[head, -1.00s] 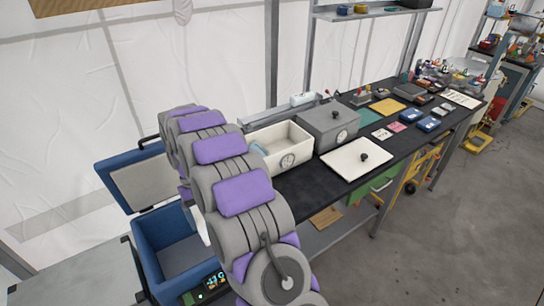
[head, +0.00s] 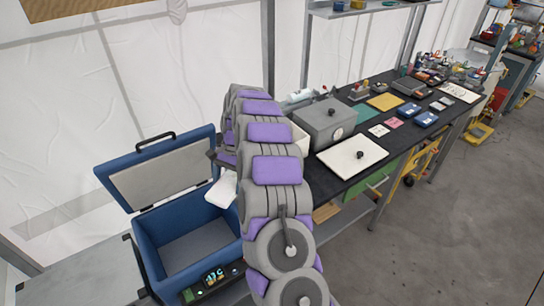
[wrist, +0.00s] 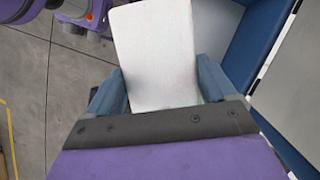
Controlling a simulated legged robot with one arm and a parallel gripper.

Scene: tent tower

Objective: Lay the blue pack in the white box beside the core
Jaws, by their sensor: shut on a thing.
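My gripper (wrist: 160,88) is shut on a flat white slab (wrist: 155,50), with a blue-grey finger at either side of it. In the head view the slab (head: 222,189) shows at the right rim of the open blue cooler box (head: 160,238), left of my arm. It looks white, not blue, and I cannot tell if it is the blue pack. The white box (head: 301,139) on the black bench is mostly hidden behind my arm. Only its right end shows, so its inside and the core cannot be seen now.
The cooler's lid (head: 160,175) stands open. A grey lidded box (head: 325,122) stands right of the white box, and a white lid with a black knob (head: 352,157) lies in front. Blue packs (head: 426,119) and coloured cards lie farther along the bench (head: 340,190).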

